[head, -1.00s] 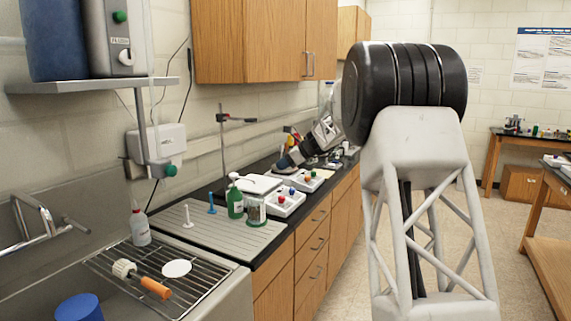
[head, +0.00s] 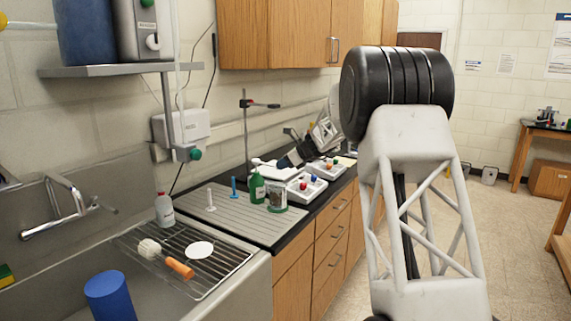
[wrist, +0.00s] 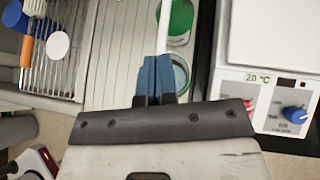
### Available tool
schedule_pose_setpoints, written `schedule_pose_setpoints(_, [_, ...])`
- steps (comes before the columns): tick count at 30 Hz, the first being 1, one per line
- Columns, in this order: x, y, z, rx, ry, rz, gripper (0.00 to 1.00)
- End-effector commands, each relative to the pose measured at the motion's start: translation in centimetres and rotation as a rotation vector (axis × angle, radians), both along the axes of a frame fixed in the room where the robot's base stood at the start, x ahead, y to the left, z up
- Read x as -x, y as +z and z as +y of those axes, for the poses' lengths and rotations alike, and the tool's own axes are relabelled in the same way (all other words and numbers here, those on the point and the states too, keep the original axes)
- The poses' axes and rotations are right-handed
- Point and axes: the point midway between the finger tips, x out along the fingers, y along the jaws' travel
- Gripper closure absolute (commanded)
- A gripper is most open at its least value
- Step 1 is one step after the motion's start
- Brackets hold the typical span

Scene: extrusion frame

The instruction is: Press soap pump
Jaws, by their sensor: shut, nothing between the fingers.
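The green soap bottle (head: 257,188) stands upright on the grey ribbed drainboard beside the sink. In the wrist view it shows from above as a green round shape (wrist: 181,20), with a white pump spout (wrist: 163,30) pointing down the picture towards my fingers. My gripper (wrist: 157,62) has its blue fingers together, with nothing between them. Its tips appear just at the end of the spout; I cannot tell whether they touch it. In the head view my gripper (head: 284,161) is small and lies to the right of the bottle's top.
A clear jar with a green base (head: 277,196) stands close right of the bottle. White devices with coloured knobs (head: 306,187) are farther right. Blue (head: 233,187) and white (head: 211,203) pegs stand left on the drainboard (head: 230,222). The sink rack (head: 215,262) holds a brush (head: 165,257).

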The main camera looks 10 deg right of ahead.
Motion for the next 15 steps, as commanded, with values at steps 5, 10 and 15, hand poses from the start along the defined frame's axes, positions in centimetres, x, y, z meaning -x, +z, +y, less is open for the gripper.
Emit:
schedule_pose_setpoints(5, [0.0,0.0,0.0,0.000,0.000,0.000,1.00])
schedule_pose_setpoints(10, [0.0,-0.5,0.0,0.000,0.001,0.000,1.00])
schedule_pose_setpoints(15, [0.0,-2.0,0.0,0.001,0.001,0.001,1.00])
